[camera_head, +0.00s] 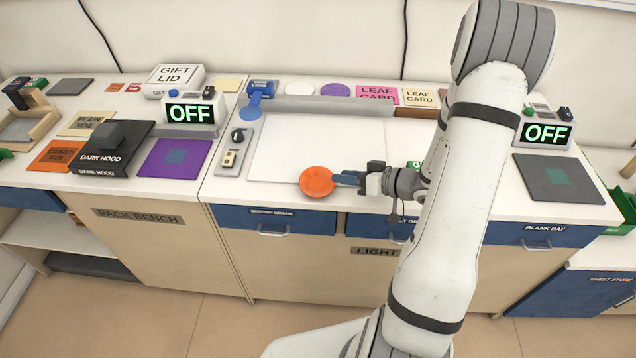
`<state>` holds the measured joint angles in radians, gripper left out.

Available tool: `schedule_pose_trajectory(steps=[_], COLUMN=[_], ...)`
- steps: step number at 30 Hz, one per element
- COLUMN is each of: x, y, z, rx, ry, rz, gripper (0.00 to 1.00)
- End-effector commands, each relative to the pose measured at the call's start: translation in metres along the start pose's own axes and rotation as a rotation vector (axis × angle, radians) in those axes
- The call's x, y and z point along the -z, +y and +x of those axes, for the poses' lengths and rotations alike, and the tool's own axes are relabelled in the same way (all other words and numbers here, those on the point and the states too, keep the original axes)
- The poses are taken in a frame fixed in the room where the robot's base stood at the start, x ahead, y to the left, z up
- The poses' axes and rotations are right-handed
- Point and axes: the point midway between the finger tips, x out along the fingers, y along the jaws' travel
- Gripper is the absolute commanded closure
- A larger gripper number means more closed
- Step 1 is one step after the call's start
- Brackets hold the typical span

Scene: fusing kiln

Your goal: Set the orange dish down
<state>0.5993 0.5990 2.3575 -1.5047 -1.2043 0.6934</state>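The orange dish (316,182) is round and shallow and looks about level. It shows over the front edge of the white panel on the middle bench. My gripper (343,179) comes in from the right, with its blue-grey fingers at the dish's right rim. The fingers look shut on that rim. I cannot tell whether the dish touches the bench or is held just above it. My forearm hides part of the bench to the right.
The white panel (285,150) is bare behind the dish. A small switch box (232,158) stands to its left. A dark hood (105,150) and a purple sheet (176,158) lie on the left bench. A dark pad (560,179) lies at right. Two displays read OFF.

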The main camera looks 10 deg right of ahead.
Motion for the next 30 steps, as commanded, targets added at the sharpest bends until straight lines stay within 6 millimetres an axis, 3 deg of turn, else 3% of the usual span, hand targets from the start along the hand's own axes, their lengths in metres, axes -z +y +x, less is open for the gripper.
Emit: schedule_pose_trajectory(steps=[9,19,30], x=[0.004,0.004,0.004], y=[0.006,0.007,0.007], z=[0.044,0.051,0.051], rx=[0.0,-0.003,-0.002], ry=[-0.002,-0.001,-0.001], rz=[-0.001,-0.002,-0.003], gripper=[0.68,0.69,0.99])
